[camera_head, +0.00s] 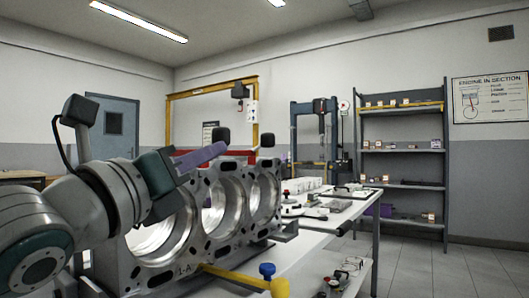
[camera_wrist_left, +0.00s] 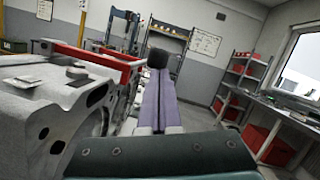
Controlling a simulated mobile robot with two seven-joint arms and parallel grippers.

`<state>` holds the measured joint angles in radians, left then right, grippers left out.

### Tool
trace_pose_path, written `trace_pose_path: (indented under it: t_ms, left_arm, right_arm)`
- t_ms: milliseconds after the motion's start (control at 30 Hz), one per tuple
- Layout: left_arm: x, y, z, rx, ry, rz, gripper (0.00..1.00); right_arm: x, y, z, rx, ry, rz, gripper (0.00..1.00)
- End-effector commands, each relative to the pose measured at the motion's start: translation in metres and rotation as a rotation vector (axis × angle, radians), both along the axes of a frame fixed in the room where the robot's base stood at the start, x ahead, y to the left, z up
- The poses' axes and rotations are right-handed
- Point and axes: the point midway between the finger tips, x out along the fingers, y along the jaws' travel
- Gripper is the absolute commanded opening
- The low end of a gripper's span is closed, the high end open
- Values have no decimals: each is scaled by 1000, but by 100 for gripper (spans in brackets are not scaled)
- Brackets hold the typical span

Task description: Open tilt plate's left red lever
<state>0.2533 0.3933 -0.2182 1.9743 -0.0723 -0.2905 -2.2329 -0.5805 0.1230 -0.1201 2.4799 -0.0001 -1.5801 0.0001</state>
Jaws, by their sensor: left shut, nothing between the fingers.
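My left gripper (camera_head: 222,147) comes in from the left, its purple fingers shut together and empty above the engine block's top. It also shows in the left wrist view (camera_wrist_left: 158,75), pointing away from the camera. A grey engine block (camera_head: 205,228) with large open bores stands below and beside the fingers. A red bar (camera_head: 238,153) lies along the block's far top side, just beyond the fingertips. In the left wrist view, the red bar (camera_wrist_left: 92,57) is left of the fingers. I cannot tell whether it is the left red lever or whether the fingers touch it. My right gripper is out of view.
A white bench (camera_head: 345,210) with parts extends behind. A yellow hoist frame (camera_head: 212,90) and shelving (camera_head: 402,150) stand farther back. The floor at right is clear.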

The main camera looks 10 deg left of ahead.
Motion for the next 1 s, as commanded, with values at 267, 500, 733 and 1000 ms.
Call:
trace_pose_path:
  t_ms: [267, 500, 733, 1000]
  left_arm:
    - [0, 0, 10, -46, 17, 0, 0]
    - [0, 0, 26, -115, 41, -1, 0]
    - [2, 5, 58, -270, 99, 2, 0]
    - [7, 20, 96, -511, 187, 3, 0]
  right_arm:
    - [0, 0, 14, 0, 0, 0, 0]
    - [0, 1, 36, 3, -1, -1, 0]
    - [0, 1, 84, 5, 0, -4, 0]
    - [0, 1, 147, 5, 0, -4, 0]
